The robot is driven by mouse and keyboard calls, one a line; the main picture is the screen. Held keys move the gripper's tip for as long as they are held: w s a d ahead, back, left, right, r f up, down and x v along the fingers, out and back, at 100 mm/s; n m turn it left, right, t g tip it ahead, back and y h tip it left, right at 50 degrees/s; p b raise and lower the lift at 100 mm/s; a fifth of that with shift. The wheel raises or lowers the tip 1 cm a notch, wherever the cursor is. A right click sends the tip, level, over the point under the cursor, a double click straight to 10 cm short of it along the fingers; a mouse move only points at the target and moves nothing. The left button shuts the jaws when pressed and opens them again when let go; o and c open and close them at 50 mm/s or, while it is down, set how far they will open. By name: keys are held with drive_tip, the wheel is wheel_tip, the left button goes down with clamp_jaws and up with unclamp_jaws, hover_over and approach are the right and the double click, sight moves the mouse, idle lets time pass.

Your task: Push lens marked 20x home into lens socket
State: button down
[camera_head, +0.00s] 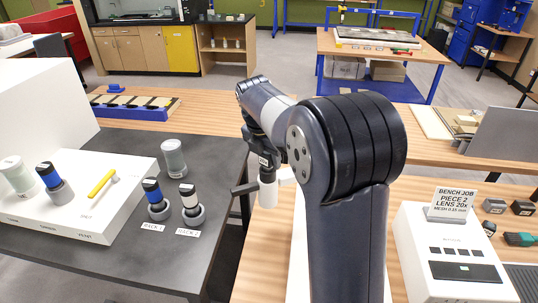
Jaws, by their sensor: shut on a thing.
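My gripper (266,180) is near the middle of the view, beyond my large dark arm joint. It is shut on a pale cylindrical piece, apparently a lens (268,194), which hangs upright below a dark part with small light lettering. The lettering is too small to read, so I cannot confirm a 20x mark. The lens socket cannot be made out; my arm hides much of the bench behind it. I cannot tell whether the held piece touches anything beneath.
A white display block (85,222) is at left.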

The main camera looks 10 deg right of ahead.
drive_tip(key=shift+f, duration=0.5)
drive_tip(key=shift+w+d+p+v, duration=0.15)
drive_tip(key=shift+p+v, duration=0.1)
drive_tip(key=shift+v, duration=0.5)
drive_tip(key=shift+w+d+p+v, duration=0.1)
drive_tip(key=shift+d+p+v, duration=0.1)
drive_tip(key=shift+v, duration=0.55)
drive_tip(key=shift+r, duration=0.1)
idle(0.6)
drive_tip(key=shift+s+a+b+x, duration=0.15)
drive_tip(key=shift+b+x, duration=0.15)
drive_tip(key=shift+x, duration=0.45)
drive_tip(key=shift+s+a+b+x, duration=0.15)
drive_tip(key=shift+b+x, duration=0.1)
drive_tip(key=shift+x, duration=0.5)
